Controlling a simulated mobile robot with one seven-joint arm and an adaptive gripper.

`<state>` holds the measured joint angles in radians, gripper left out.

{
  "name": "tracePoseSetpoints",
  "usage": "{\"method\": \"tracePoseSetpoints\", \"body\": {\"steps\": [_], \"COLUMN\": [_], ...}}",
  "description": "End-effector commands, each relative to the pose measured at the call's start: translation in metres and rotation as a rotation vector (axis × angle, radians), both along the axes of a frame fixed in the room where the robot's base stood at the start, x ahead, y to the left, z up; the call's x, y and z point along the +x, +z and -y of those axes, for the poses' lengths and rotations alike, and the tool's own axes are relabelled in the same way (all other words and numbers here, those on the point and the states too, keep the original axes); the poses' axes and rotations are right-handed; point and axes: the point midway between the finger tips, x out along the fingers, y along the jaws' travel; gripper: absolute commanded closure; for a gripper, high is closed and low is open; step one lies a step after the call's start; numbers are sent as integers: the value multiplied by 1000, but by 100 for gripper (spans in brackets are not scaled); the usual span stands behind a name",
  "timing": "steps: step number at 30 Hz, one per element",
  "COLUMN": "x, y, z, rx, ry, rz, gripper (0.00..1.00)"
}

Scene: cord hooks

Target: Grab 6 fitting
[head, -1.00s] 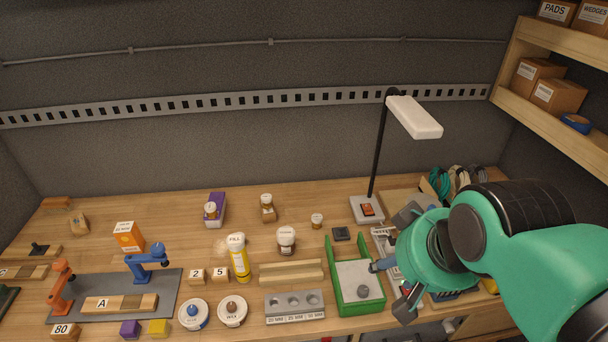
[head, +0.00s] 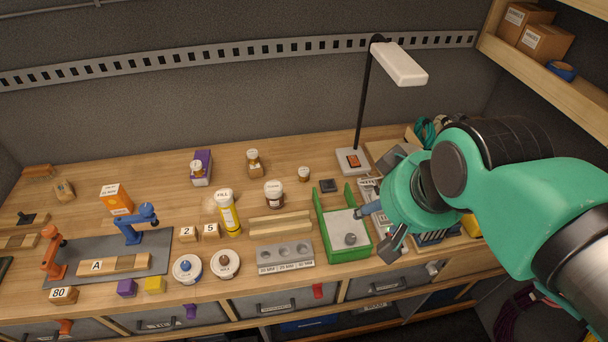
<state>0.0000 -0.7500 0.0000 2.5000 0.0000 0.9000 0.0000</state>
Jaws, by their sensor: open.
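No label reading 6 is legible in the head view. A small grey cylindrical piece (head: 351,239), possibly a fitting, stands in the front part of the green-walled tray (head: 328,244). My gripper (head: 385,208) is at the tray's right side, above the bench, with its dark fingers spread apart. Nothing shows held between them. A blue-grey part beside the gripper overlaps the tray's right edge; I cannot tell whether it belongs to the gripper. My gripper and arm hide part of the bench behind them.
A grey block with three holes (head: 284,267) lies left of the tray. Blocks marked 2 (head: 187,233) and 5 (head: 210,232) stand by a yellow tube (head: 229,214). A lamp (head: 353,160) rises behind the tray. Drawers (head: 280,303) line the bench front.

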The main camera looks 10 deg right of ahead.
Motion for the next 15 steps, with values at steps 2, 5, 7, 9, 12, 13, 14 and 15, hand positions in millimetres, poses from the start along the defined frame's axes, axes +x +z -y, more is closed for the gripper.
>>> {"method": "tracePoseSetpoints", "body": {"steps": [2,5,7,9,12,13,14,15], "x": [0,1,3,7,17,21,25,32], "y": [0,1,2,4,7,9,10,12], "z": [0,0,0,0,-1,-1,-2,-2], "rx": [0,0,-1,-1,-3,-4,-4,-6], "ry": [0,0,2,4,10,12,15,17], "rz": [0,-1,-3,-7,-20,-24,-29,-36], "gripper": [46,46,46,46,46,46,46,46]}}
